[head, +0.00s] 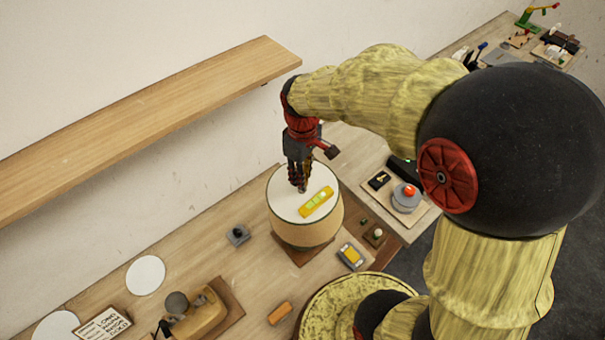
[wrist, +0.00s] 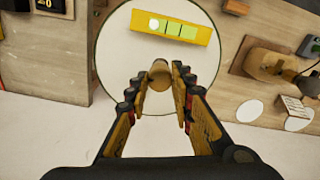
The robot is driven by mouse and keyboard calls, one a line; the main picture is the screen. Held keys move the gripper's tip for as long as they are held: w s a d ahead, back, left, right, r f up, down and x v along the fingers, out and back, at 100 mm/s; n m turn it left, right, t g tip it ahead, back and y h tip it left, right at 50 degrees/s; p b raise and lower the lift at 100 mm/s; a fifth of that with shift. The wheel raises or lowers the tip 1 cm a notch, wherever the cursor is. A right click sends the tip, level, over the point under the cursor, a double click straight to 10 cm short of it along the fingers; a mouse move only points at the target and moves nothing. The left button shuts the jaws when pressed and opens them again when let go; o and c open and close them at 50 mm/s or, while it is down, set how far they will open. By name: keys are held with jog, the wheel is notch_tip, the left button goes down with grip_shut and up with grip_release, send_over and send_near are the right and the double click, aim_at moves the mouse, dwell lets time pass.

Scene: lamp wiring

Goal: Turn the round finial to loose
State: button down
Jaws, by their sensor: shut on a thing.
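The round finial (wrist: 159,75) is a small tan knob at the middle of the white lampshade top (wrist: 118,50). My gripper (wrist: 158,88) points down at it, and its fingers are closed around the finial from both sides. In the head view, my gripper (head: 300,184) is over the shade top (head: 284,192), and the fingers mostly hide the finial. The lamp has a tan drum shade (head: 305,232) and stands on a brown board (head: 296,254). A yellow level (head: 316,202) with green windows lies on the shade top beside my gripper; it also shows in the wrist view (wrist: 172,27).
A wooden shelf (head: 150,115) juts from the wall at left. A board with a red-topped device (head: 406,196) stands right of the lamp. A yellow-faced meter (head: 350,256), an orange block (head: 280,313) and a white disc (head: 146,275) lie on the bench.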

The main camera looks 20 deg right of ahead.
jog(key=c, duration=1.5)
grip_release()
jog(key=shift+c, duration=0.2)
notch_tip(320, 180, up, 12)
